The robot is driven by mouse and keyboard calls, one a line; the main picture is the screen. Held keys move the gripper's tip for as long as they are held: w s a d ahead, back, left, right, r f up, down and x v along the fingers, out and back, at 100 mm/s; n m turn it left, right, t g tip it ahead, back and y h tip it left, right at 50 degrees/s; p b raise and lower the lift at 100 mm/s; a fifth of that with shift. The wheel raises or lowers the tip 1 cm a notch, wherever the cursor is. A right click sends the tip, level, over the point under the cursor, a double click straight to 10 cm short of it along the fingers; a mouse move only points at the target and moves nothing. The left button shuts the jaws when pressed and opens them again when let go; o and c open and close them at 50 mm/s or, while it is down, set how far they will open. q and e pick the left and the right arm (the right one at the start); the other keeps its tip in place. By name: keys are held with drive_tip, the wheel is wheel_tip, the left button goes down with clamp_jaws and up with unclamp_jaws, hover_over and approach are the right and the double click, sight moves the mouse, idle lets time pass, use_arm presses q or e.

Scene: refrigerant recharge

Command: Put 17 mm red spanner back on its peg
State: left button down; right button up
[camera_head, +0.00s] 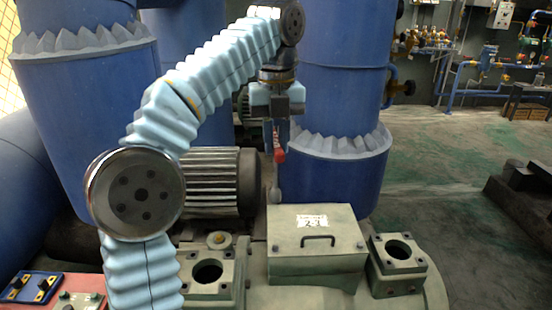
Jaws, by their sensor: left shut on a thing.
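My left gripper (276,138) hangs down in the upper middle, at the end of my pale blue sleeved arm. It is shut on the red spanner (279,156), which hangs below the fingers. A red part shows just under the fingertips, and a grey rounded end shows lower down. The rest of the spanner is hidden by the gripper or too small to make out. The spanner is clear of the gripper's surroundings in the picture, in front of a blue tank. I cannot make out a peg. My right gripper is not in view.
A green machine housing with a handled box (316,262) lies below the spanner. A ribbed motor (215,185) is behind my arm. Large blue tanks (338,90) stand at the back. A blue plate (30,288) lies at the lower left. Open floor (440,180) is at the right.

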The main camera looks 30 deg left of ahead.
use_arm(q)
drive_tip(key=shift+r, duration=0.25)
drive_tip(key=shift+a, duration=0.1)
